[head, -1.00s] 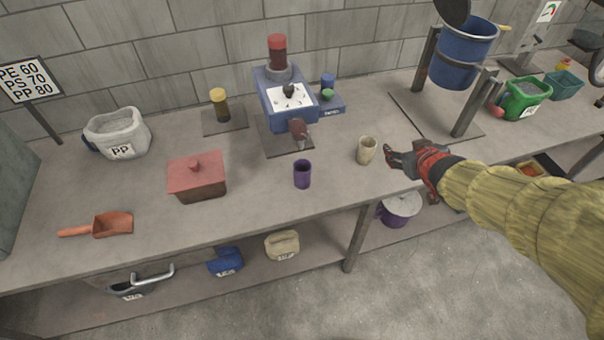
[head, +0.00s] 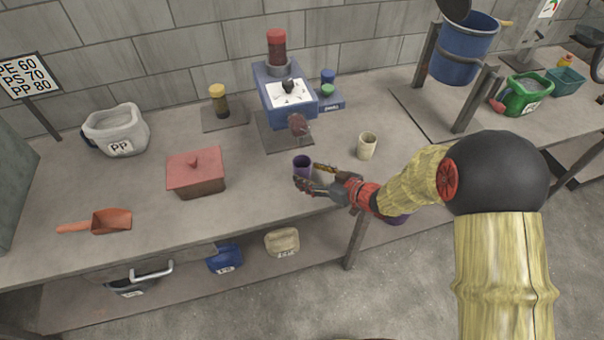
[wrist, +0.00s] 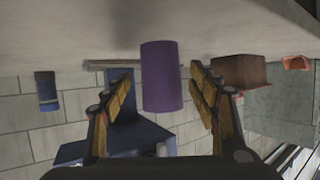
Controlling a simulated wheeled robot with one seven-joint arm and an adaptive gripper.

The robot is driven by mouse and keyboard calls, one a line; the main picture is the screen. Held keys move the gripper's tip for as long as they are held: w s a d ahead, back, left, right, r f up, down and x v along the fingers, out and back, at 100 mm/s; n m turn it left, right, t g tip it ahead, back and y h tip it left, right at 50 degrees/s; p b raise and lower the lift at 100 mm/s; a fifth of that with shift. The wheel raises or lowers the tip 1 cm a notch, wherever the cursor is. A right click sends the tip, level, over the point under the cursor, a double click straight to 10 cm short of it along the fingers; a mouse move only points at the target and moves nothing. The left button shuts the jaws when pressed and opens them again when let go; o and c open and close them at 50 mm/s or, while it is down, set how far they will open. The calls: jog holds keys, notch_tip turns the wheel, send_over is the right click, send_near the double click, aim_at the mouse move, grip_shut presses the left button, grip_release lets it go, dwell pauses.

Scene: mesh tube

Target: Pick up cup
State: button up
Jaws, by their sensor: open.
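A small purple cup (head: 301,163) stands upright on the workbench, in front of the blue machine. My gripper (head: 312,175) is open and reaches in from the right, low over the bench, with its fingers at the cup's right and near side. The fingers hide the cup's lower part in the head view. In the wrist view, which is upside down, the purple cup (wrist: 161,76) is in the gap between the two spread fingers, with space on both sides. A beige cup (head: 367,146) stands to the right, clear of the gripper.
A red lidded box (head: 195,174) and an orange scoop (head: 110,221) lie to the left on the bench (head: 252,207). The blue machine (head: 287,95) stands behind the purple cup, its reddish-brown spout (head: 298,125) jutting forward. The bench between box and cup is clear.

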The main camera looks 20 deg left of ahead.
aim_at(308, 174)
jog(key=b+x, duration=0.1)
jog(key=x, duration=0.3)
jog(key=shift+f+b, duration=0.15)
jog(key=shift+b, duration=0.15)
jog(key=shift+c, duration=1.2)
jog(key=c, duration=1.1)
jog(key=shift+o, duration=0.2)
